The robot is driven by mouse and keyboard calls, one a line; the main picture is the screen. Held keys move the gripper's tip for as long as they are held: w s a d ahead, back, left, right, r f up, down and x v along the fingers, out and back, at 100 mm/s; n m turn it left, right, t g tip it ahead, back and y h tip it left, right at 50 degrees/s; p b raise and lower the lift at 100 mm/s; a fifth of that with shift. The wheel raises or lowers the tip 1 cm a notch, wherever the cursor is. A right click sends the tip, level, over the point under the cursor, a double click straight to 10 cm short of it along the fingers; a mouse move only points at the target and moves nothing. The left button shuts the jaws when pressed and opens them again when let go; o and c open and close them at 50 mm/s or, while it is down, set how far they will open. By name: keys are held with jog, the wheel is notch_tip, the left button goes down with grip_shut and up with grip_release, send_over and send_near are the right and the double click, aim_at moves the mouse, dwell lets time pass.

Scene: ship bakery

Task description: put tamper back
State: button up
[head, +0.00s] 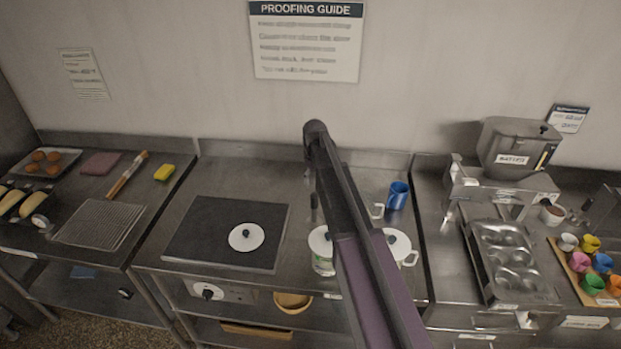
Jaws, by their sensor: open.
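I cannot make out a tamper for certain in the head view. A small dark upright piece (313,208) shows just left of my arm on the middle counter, too small and too covered to name. My arm crosses the middle counter from the bottom edge up to a dark joint. The fingers of my gripper do not show, so I cannot see what is between them or where they are.
A dark hob plate (203,222) with a white lid (246,237) lies left of my arm. White pots (398,246) and a blue mug (397,195) stand near it. Right are a batter machine (515,150), a muffin tin (476,248) and coloured cups (601,262). A cooling rack (100,223) lies left.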

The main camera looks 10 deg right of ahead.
jog(key=shift+s, duration=0.15)
jog(key=shift+s, duration=0.35)
jog(key=s+a+m, duration=0.1)
jog(key=s+m, duration=0.4)
jog(key=s, duration=2.3)
jog(key=shift+s, duration=0.25)
